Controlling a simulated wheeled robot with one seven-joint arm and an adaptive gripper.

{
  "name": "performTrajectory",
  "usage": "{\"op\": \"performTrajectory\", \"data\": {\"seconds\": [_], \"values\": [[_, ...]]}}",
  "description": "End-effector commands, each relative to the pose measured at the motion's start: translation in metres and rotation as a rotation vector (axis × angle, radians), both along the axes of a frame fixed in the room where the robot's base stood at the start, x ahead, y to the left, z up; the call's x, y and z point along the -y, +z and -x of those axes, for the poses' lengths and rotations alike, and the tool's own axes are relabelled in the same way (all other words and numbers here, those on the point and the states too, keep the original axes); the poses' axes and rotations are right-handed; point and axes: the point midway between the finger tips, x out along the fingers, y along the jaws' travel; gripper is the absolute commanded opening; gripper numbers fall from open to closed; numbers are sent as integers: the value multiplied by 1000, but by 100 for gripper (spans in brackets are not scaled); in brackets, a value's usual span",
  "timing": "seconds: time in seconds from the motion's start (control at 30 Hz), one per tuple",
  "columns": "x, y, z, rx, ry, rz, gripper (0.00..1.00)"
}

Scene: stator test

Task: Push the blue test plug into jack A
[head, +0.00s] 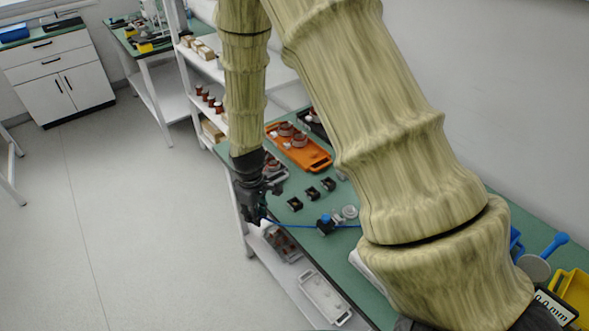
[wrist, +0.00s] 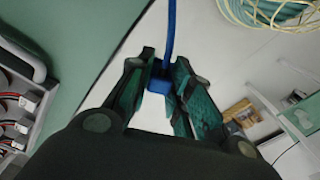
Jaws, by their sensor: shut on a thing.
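My gripper (head: 256,219) is over the left edge of the green workbench, pointing down. In the wrist view my gripper (wrist: 161,88) is shut on the blue test plug (wrist: 160,83), which sits between the two fingertips. Its blue cable (wrist: 171,35) leads away to the top of the wrist view. In the head view the cable (head: 300,227) runs right from the gripper, past a dark block with a blue knob (head: 325,224). The plug's tip is hidden. I cannot make out which part is jack A.
Small black blocks (head: 312,193) stand on the bench near the gripper. An orange tray (head: 317,161) with copper-wound parts lies behind them. A grey tray (head: 283,243) and a pale tray (head: 325,299) lie near the bench's left edge. Open floor lies to the left.

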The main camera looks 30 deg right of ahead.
Motion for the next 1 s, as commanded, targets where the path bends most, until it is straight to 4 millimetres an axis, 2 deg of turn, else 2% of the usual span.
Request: {"op": "performTrajectory", "data": {"seconds": [0.03, 0.1, 0.6, 0.8, 1.0], "values": [[10, 14, -1, 1, 70, -1, 3], [24, 23, 0, 1, 181, 0, 3], [110, 83, 10, 0, 936, 5, 3], [127, 92, 15, -3, 1100, 5, 3], [130, 90, 16, -3, 1137, 5, 3]]}}
